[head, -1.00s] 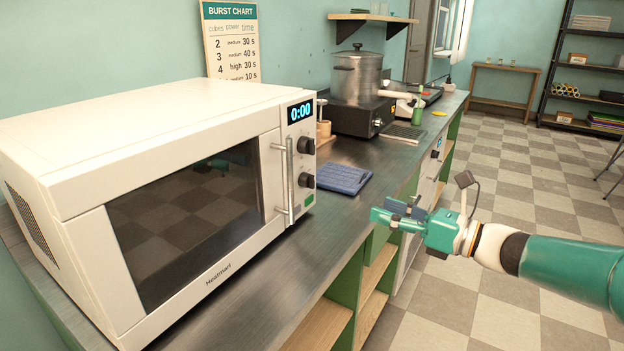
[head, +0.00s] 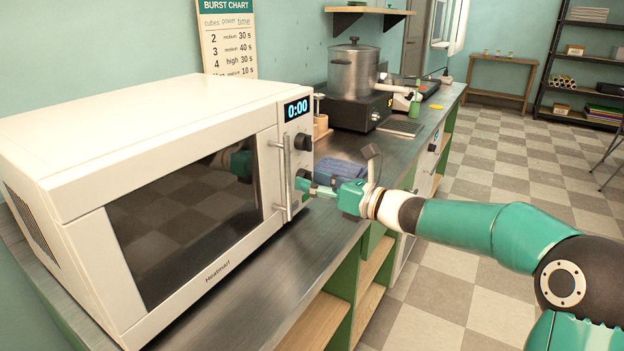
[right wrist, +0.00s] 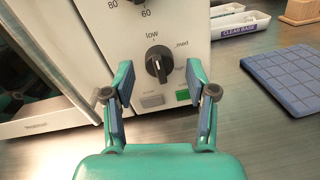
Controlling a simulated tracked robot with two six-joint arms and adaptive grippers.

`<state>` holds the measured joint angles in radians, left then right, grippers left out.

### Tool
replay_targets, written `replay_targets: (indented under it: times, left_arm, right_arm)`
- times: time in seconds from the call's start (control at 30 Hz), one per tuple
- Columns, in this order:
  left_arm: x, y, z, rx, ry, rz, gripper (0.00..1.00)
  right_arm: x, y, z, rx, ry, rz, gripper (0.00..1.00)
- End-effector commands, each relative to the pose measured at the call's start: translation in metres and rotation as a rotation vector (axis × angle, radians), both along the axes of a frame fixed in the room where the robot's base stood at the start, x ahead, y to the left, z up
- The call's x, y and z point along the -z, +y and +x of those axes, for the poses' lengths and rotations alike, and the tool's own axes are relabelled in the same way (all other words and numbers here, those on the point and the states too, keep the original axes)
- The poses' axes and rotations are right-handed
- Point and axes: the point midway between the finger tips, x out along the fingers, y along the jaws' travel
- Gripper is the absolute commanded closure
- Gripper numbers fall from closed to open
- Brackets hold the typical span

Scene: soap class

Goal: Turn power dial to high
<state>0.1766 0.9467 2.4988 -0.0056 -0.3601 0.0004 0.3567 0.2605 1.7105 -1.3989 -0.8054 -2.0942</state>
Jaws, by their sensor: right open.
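The white microwave (head: 120,110) stands on the counter with its door shut and its display (head: 297,109) reading 0:00. In the right wrist view its dark power dial (right wrist: 159,64) sits on the lower panel, with "low" and "med" printed around it. The right finger covers part of the area to the right of the dial. I cannot clearly tell where its pointer stands. My right gripper (right wrist: 158,92) is open, its fingers on either side of the dial in that view, with no clear contact. In the head view the right gripper (head: 311,187) is at the lower dial and partly hides it.
The upper dial (head: 303,142) and the vertical door handle (head: 285,180) are close to the gripper. A green button (right wrist: 183,95) lies below the power dial. A steel pot (head: 354,72) stands farther back.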

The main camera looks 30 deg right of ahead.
Motion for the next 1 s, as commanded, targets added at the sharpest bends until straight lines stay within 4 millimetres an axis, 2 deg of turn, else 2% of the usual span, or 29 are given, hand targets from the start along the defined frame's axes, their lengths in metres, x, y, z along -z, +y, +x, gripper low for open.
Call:
replay_targets:
  times: [0.13,0.4,0.73,1.0]
  left_arm:
    - [-0.0009,0.0000,0.0000,0.000,0.000,0.000,1.00]
    - [-0.0008,0.0000,0.0000,0.000,0.000,0.000,1.00]
    - [-0.0008,0.0000,0.0000,0.000,0.000,0.000,1.00]
    - [-0.0010,0.0001,0.0000,0.000,0.000,0.000,1.00]
  right_arm:
    - [-0.0002,0.0035,0.0068,0.000,0.000,0.000,0.43]
    - [-0.0001,0.0037,0.0074,0.001,0.000,0.000,0.43]
    - [-0.0001,0.0031,0.0072,0.001,-0.001,-0.001,0.98]
    - [-0.0003,0.0028,0.0071,0.002,0.006,0.011,1.00]
